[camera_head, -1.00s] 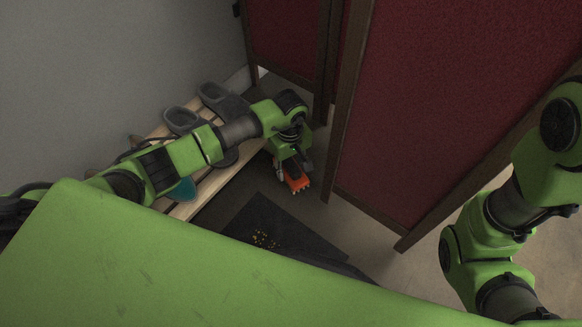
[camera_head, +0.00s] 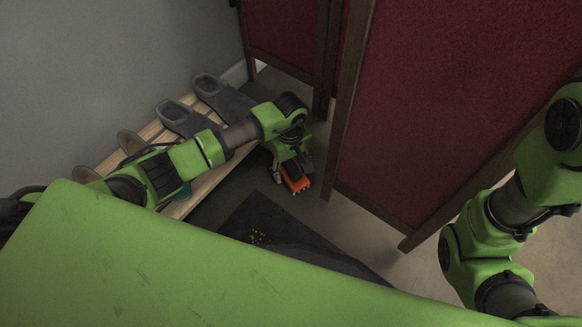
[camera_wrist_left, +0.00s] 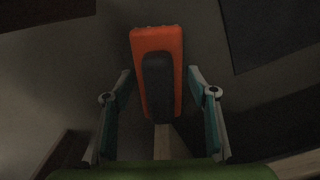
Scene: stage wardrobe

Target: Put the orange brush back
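The orange brush (camera_head: 296,181) is at the tip of my left gripper (camera_head: 291,175), low beside the end of the slatted rack. In the left wrist view the brush (camera_wrist_left: 142,48) has an orange body with a dark raised grip. The fingers of my left gripper (camera_wrist_left: 160,72) lie along both its long sides, and it keeps its place in the gripper, so I see it as held. The contact itself is dim. My right arm shows at the right, but its gripper is out of view.
A wooden slatted rack (camera_head: 208,184) with several grey and brown shoes stands along the wall. Red folding screens (camera_head: 440,110) with wooden frames stand close to the right of my left gripper.

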